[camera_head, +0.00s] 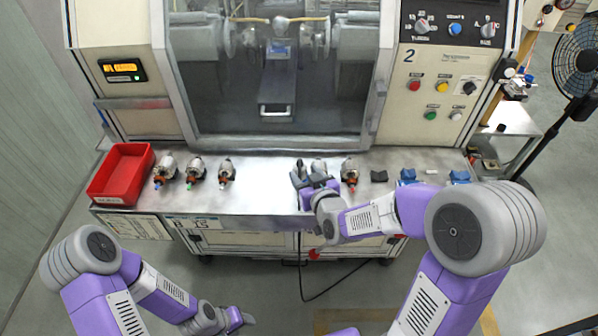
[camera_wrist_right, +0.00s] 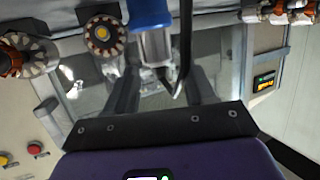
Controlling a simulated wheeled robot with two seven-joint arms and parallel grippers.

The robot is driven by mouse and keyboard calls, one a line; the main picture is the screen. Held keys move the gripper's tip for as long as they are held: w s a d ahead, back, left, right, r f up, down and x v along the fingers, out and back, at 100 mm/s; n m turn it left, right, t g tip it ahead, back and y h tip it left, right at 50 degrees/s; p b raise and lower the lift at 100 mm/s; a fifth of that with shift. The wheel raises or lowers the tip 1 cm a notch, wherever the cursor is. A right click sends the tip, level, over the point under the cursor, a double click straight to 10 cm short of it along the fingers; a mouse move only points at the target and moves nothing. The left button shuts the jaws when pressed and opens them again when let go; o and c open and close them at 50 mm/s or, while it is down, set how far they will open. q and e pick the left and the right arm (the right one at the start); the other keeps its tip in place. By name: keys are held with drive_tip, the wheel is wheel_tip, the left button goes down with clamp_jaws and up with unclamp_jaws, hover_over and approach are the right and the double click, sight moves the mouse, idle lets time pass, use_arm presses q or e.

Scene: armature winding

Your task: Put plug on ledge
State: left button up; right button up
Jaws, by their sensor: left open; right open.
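My right gripper (camera_head: 310,174) is open over the front ledge (camera_head: 265,185) of the machine, near the middle of its row of armatures. In the right wrist view, a blue part with a silver end (camera_wrist_right: 150,18) lies just beyond the open fingers (camera_wrist_right: 163,75). A thin black piece stands beside it. I see nothing held. I cannot tell whether this blue and silver part is the plug; the gripper hides that spot in the head view. My left gripper (camera_head: 240,319) is open and empty, low in front of the machine, away from the ledge.
A red bin (camera_head: 121,174) stands at the ledge's left end. Several armatures (camera_head: 195,171) stand along the ledge, one (camera_head: 349,172) just right of my gripper. A dark block (camera_head: 379,176) and blue parts (camera_head: 407,176) lie farther right. The machine's glass front (camera_head: 230,125) rises behind.

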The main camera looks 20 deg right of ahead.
sight(302, 168)
drive_tip(key=x, duration=0.5)
drive_tip(key=shift+d+f, duration=0.1)
drive_tip(key=shift+d, duration=0.1)
drive_tip(key=shift+c, duration=0.3)
drive_tip(key=c, duration=0.7)
drive_tip(key=shift+c, duration=0.6)
